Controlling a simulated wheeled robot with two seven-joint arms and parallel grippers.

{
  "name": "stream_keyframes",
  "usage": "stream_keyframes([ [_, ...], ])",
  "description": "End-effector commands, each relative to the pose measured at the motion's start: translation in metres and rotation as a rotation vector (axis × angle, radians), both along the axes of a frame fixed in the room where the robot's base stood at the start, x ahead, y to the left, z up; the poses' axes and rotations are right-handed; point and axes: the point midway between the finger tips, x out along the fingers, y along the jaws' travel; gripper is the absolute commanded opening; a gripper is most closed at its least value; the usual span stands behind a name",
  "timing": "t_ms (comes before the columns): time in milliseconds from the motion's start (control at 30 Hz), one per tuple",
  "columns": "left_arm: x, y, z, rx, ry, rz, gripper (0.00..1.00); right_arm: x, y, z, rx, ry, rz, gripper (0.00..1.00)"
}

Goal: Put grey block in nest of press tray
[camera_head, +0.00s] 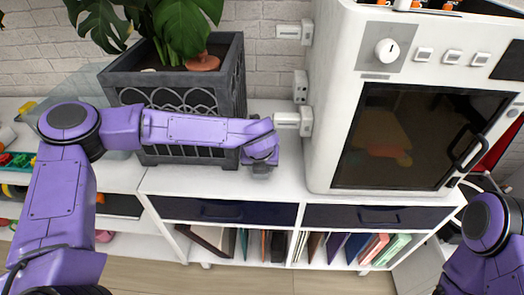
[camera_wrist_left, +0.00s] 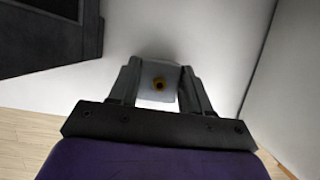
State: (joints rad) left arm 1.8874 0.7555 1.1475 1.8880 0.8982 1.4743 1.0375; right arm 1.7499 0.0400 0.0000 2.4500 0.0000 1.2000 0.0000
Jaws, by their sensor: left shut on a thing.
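My left gripper (camera_head: 261,170) points down over the white counter, in front of the dark planter and left of the white machine. In the left wrist view its two fingers (camera_wrist_left: 158,90) are shut on a light grey block (camera_wrist_left: 158,68). In the head view the block is hidden or too small to make out. I cannot make out the press tray or its nest in either view. My right arm shows at the lower right of the head view, but its gripper is out of frame.
A dark planter (camera_head: 236,90) with a leafy plant stands behind my left forearm. A white machine (camera_head: 326,130) with a dark glass door stands to the right. The white counter (camera_head: 210,181) has bare room near its front edge, above shelves of books.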

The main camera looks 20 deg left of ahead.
Motion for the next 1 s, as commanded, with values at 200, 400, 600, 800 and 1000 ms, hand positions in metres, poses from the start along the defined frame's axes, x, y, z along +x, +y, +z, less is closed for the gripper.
stream_keyframes([
  [200, 0.028, 0.008, 0.002, 0.000, 0.000, 0.002, 0.17, 0.000, 0.000, 0.010, 0.000, 0.000, 0.000, 0.43],
  [400, 0.048, 0.014, -0.003, 0.001, 0.003, -0.001, 0.17, 0.000, 0.000, 0.022, 0.000, 0.000, 0.000, 0.43],
  [600, 0.048, 0.013, -0.006, 0.000, 0.000, -0.001, 0.17, 0.000, 0.000, 0.019, 0.000, 0.000, 0.000, 0.43],
  [800, 0.048, 0.013, -0.009, 0.000, 0.000, -0.001, 0.74, 0.000, 0.000, 0.017, 0.000, 0.000, 0.000, 0.43],
  [1000, 0.048, 0.013, -0.009, 0.000, 0.000, -0.001, 0.74, 0.000, 0.000, 0.017, 0.000, 0.000, 0.000, 0.43],
])
